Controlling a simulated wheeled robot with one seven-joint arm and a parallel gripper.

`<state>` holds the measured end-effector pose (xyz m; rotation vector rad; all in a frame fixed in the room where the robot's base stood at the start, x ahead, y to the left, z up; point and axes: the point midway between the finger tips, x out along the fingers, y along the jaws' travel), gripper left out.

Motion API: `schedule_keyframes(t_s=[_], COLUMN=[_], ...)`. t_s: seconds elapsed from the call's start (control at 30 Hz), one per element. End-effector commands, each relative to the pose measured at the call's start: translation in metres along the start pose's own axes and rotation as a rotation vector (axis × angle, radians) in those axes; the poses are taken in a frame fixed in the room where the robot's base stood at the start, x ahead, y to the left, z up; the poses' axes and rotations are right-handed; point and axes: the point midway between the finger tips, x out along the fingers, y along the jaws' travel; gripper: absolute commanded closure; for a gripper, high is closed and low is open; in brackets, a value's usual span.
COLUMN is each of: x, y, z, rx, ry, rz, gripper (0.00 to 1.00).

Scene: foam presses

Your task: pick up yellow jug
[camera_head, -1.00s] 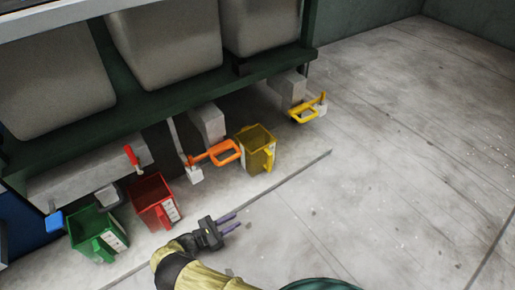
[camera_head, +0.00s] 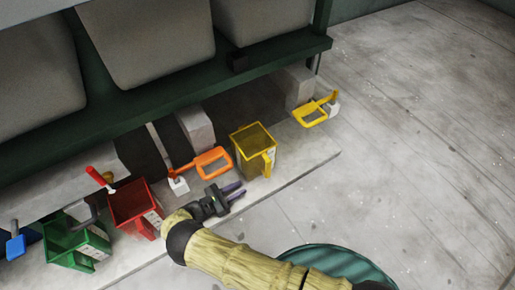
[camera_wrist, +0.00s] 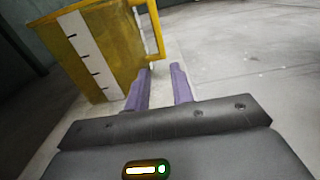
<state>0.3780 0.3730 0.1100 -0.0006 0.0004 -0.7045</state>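The yellow jug (camera_head: 247,150) stands upright on a low pale ledge in the head view, with its handle (camera_head: 267,162) toward the lower right. In the wrist view the jug (camera_wrist: 113,45) is at the upper left, showing a white strip with dark marks; its handle (camera_wrist: 152,28) is on its right side. My gripper (camera_head: 237,191) is open and empty, just in front of the jug and below it in the head view. In the wrist view its purple fingers (camera_wrist: 160,84) are apart, with the handle a little beyond them. I see no contact.
A red jug (camera_head: 135,210) and a green jug (camera_head: 75,243) stand to the left. A dark green frame (camera_head: 200,83) overhangs behind. The floor (camera_head: 420,150) on the right is clear.

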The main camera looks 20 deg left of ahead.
Motion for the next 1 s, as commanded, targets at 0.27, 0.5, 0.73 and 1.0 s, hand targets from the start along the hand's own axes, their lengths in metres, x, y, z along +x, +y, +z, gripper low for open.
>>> schedule_keyframes(t_s=[0.27, 0.5, 0.73, 1.0], x=[0.000, 0.023, 0.059, 0.070], y=[0.000, 0.000, 0.000, -0.001], z=[0.000, -0.002, -0.003, 0.001], rx=[0.000, -0.001, 0.001, 0.000], ry=[0.000, -0.001, 0.000, 0.000], rz=[0.001, -0.002, -0.002, -0.004], gripper=[0.76, 0.76, 0.76, 0.76])
